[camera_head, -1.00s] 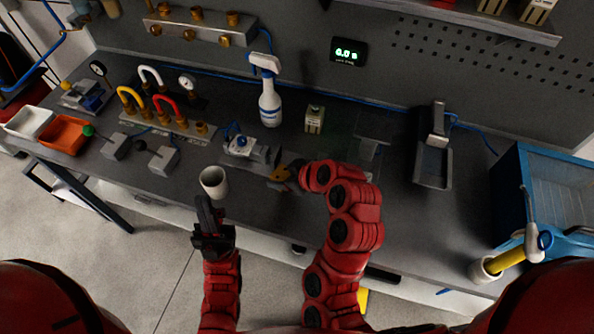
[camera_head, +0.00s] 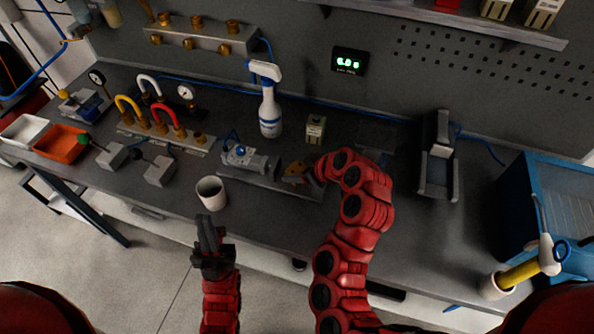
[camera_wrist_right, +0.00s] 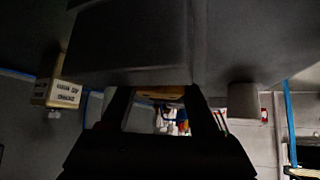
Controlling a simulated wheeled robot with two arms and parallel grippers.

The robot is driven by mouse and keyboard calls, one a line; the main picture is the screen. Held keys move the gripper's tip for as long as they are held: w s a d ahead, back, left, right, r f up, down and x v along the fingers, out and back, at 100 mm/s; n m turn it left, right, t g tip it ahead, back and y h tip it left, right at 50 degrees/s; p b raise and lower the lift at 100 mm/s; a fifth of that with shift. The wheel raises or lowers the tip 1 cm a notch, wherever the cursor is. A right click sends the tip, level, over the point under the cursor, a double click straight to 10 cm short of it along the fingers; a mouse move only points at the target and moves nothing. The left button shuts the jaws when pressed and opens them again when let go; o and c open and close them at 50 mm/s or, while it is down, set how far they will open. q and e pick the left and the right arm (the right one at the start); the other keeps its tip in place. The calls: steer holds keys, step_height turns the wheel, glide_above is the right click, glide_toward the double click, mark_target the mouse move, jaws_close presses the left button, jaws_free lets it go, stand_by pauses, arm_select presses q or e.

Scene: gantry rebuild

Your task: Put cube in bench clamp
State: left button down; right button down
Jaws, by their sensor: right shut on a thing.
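The bench clamp (camera_head: 243,160) is most likely the grey fixture with a blue-topped part and a cylinder, near the middle of the bench. My right gripper (camera_head: 299,175) is at its right end, low over the bench, shut on a small orange-brown piece (camera_head: 293,168), which I take to be the cube. The fingers hide most of it. The right wrist view shows a tan strip of it (camera_wrist_right: 160,92) between the fingertips, under a large dark grey block. I cannot tell whether it touches the clamp. My left gripper (camera_head: 207,235) is near the bench's front edge below a white cup; its opening is unclear.
The white cup (camera_head: 211,193) stands near the front edge. A spray bottle (camera_head: 269,110) and a cream labelled block (camera_head: 316,128) stand behind the clamp. A grey holder (camera_head: 437,165) and a blue bin (camera_head: 550,200) are to the right. Bare bench lies between right arm and holder.

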mark_target(300, 171)
steer(key=shift+f, duration=0.2)
steer(key=shift+c, duration=0.6)
jaws_free()
steer(key=shift+r, duration=0.1)
steer(key=shift+d+r, duration=0.1)
steer(key=shift+r, duration=0.2)
steer(key=v, duration=0.2)
steer(key=shift+s+d+r, duration=0.2)
steer(key=shift+r, duration=0.05)
steer(key=p+v, duration=0.8)
steer(key=p, duration=0.2)
steer(key=shift+w+a+p, duration=0.1)
steer(key=shift+a+p, duration=0.05)
steer(key=shift+p, duration=0.2)
steer(key=shift+s+d+r+p, duration=0.3)
steer(key=shift+s+d+p, duration=0.1)
steer(key=shift+p, duration=0.3)
